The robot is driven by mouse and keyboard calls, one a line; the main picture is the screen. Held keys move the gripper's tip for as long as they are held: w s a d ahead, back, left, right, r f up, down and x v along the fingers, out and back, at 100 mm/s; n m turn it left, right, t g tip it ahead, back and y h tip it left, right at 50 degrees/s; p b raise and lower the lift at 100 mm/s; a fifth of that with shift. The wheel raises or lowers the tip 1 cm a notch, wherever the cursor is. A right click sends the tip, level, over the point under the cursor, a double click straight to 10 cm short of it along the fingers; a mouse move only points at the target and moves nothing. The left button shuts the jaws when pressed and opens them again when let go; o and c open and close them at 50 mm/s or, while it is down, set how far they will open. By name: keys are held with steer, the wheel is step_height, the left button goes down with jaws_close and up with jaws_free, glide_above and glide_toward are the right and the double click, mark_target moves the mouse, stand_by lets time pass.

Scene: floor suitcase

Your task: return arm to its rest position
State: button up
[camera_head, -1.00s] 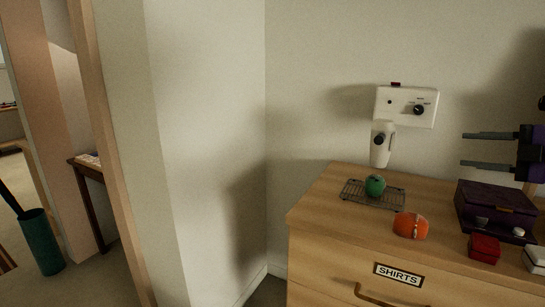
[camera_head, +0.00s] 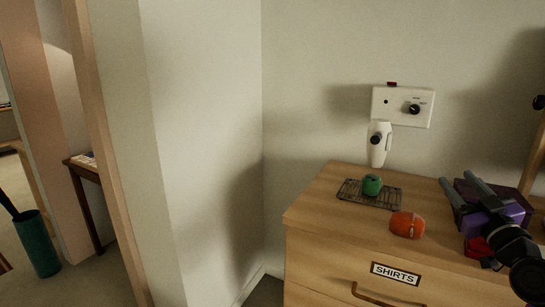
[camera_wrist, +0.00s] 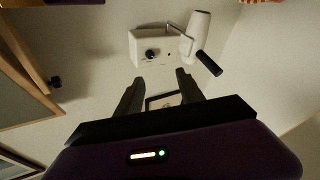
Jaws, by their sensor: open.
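My gripper (camera_head: 462,195) is at the right of the head view, above the dresser top, with its two grey fingers apart and nothing between them. It hides part of a dark purple box (camera_head: 525,196) and of a red box (camera_head: 474,247) behind it. In the wrist view my gripper (camera_wrist: 161,88) points toward the wall, its fingers spread, with a small dark-framed item (camera_wrist: 160,101) visible between them in the distance.
The dresser (camera_head: 330,215) carries a green object (camera_head: 372,185) on a wire rack (camera_head: 350,194) and an orange object (camera_head: 407,225). A white wall unit (camera_head: 392,107) hangs above, with a white handheld device (camera_head: 378,150). A teal bin (camera_head: 37,245) stands at the far left.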

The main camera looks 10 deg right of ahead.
steer(key=s+a+f+m+g+h, duration=0.1)
steer(key=s+a+f+m+h, duration=0.5)
steer(key=s+a+f, duration=1.15)
steer(key=s+a+f+n+g+y, duration=0.2)
steer(key=s+a+f+y, duration=0.15)
steer(key=s+a, duration=0.4)
steer(key=s+a+f+n+g+y, duration=0.15)
steer(key=s+a+y, duration=0.25)
steer(key=s, duration=0.6)
steer(key=s+a+f+n+g+y, duration=0.1)
steer(key=s+a+f+y, duration=0.3)
steer(key=s, duration=0.5)
step_height(320, 180, up, 15)
steer(key=h+p, duration=0.1)
steer(key=p, duration=1.2)
steer(key=shift+a+f, duration=0.2)
steer(key=shift+a, duration=0.2)
steer(key=shift+f, duration=0.1)
